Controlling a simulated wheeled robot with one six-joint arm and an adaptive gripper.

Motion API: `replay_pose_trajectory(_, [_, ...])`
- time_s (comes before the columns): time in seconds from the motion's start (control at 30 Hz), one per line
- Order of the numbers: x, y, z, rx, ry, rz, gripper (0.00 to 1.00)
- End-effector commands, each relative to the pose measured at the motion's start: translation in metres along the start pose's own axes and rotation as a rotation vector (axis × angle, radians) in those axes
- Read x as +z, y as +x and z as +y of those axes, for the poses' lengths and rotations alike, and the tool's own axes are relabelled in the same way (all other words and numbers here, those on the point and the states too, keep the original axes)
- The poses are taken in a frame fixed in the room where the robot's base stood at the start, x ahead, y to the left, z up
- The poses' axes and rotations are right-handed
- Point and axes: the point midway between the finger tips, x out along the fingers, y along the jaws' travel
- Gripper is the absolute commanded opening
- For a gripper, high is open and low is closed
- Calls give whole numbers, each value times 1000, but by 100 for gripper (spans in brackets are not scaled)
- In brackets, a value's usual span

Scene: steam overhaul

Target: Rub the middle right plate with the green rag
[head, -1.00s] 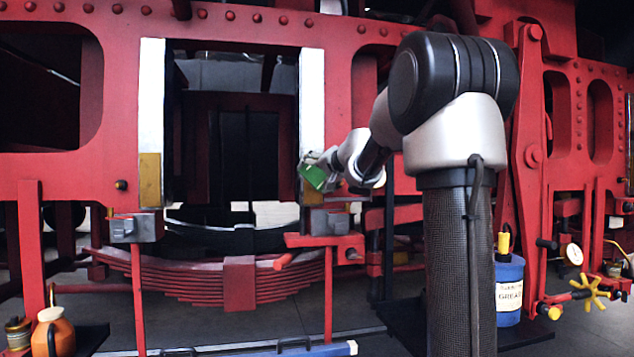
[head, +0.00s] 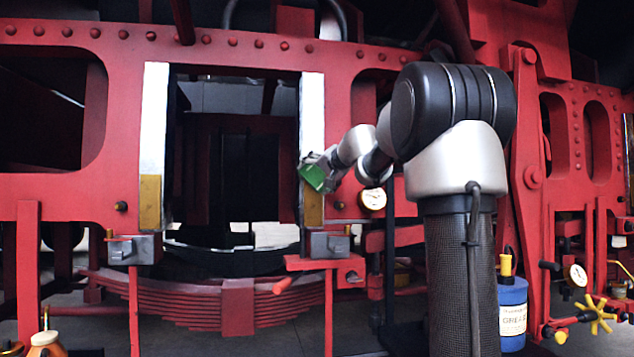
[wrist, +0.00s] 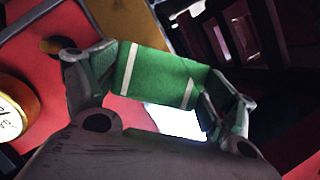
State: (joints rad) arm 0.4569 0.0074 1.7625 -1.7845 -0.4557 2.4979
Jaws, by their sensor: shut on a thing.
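My gripper (head: 316,174) is shut on the green rag (head: 311,178), which has white stripes in the wrist view (wrist: 160,74). The rag is at the tall plate on the right side of the opening. This plate has a white upper part (head: 312,110) and a brass lower part (head: 314,210). The rag covers part of it near where white meets brass. In the wrist view, brass (wrist: 115,22) and white (wrist: 178,120) show on opposite sides of the rag. I cannot tell whether the rag touches the plate.
A similar white and brass plate (head: 153,120) stands left of the opening. A gauge (head: 372,199) is close right of my gripper. Grey blocks (head: 329,245) sit below the plates, above a red leaf spring (head: 210,306). A blue grease can (head: 511,315) is at lower right.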

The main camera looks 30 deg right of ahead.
Motion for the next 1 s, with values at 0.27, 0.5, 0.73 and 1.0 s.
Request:
replay_pose_trajectory(0.27, [11, 3, 11, 0, 3, -1, 65])
replay_pose_trajectory(0.5, [25, 7, 25, -1, 2, -1, 65])
replay_pose_trajectory(0.73, [30, 10, 31, 0, 2, 0, 65])
replay_pose_trajectory(1.0, [46, 18, 49, 0, 2, -2, 65])
